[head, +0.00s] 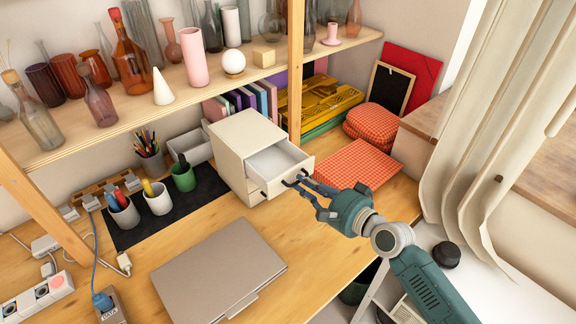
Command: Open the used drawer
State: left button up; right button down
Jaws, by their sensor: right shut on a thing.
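A small cream drawer unit (232,140) stands on the wooden desk below the shelf. Its top drawer (278,162) is pulled out, and its pale inside looks empty. A lower drawer (256,190) with a dark handle appears closed. My right gripper (299,182) reaches in from the lower right and is shut on the handle at the front of the open top drawer. The fingers partly hide that handle. My left gripper is not in view.
A closed grey laptop (218,268) lies in front of the drawer unit. Cups of pens and a green mug (183,177) stand on a black mat to the left. Glassware fills the shelf (190,85) above; a wooden post (295,75) rises behind the drawer.

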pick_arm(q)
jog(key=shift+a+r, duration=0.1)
pick_arm(e)
jog(key=v, duration=0.3)
jog(key=shift+s+d+f, duration=0.1)
jog(key=shift+f, duration=0.25)
jog(key=c, duration=1.7)
grip_release()
jog(key=v, duration=1.2)
